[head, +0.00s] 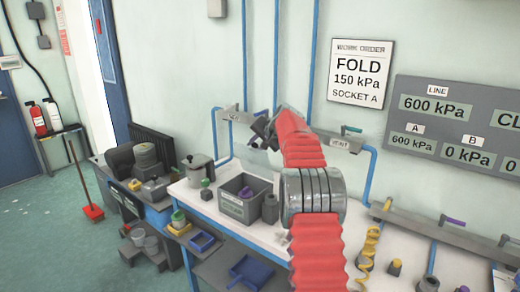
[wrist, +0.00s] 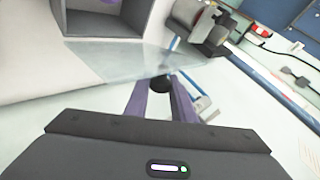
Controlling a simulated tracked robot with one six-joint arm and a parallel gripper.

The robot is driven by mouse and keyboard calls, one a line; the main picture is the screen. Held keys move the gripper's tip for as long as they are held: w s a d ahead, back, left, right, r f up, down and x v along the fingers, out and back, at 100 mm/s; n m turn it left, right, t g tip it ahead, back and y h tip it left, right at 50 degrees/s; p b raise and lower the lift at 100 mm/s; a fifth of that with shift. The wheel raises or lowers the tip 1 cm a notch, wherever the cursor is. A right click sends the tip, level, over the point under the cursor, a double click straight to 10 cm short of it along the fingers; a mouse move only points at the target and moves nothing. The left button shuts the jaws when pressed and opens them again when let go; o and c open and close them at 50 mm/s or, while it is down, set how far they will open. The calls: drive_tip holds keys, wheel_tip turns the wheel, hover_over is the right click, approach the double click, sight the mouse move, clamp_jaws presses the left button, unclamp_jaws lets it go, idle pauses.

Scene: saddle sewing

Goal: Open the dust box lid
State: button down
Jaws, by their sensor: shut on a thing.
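A grey open-topped box (head: 232,207) with a label on its front stands on the white bench in the head view. In the wrist view a grey box (wrist: 105,22) shows at the top left, its inside visible. A clear, see-through panel (wrist: 125,58), seemingly the lid, spans from that box's edge toward my fingertips. My gripper (wrist: 161,90) has purple fingers shut on a small black knob (wrist: 160,83) at the panel's near edge. In the head view my dark gripper (head: 259,132) is above and behind the box, partly hidden by my red arm.
A grey pot (head: 199,170) stands left of the box, and a dark canister (head: 270,208) right of it. Blue pipes (head: 312,60) run down the wall behind. A yellow coiled hose (head: 368,248) lies on the bench to the right.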

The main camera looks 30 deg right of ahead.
drive_tip(key=shift+d+y, duration=0.3)
drive_tip(key=shift+d, duration=0.15)
drive_tip(key=shift+f, duration=0.1)
drive_tip(key=c, duration=1.5)
unclamp_jaws()
drive_tip(key=shift+r, duration=0.2)
drive_tip(key=v, duration=1.3)
drive_tip(key=shift+s+r, duration=0.15)
drive_tip(key=shift+r, duration=0.1)
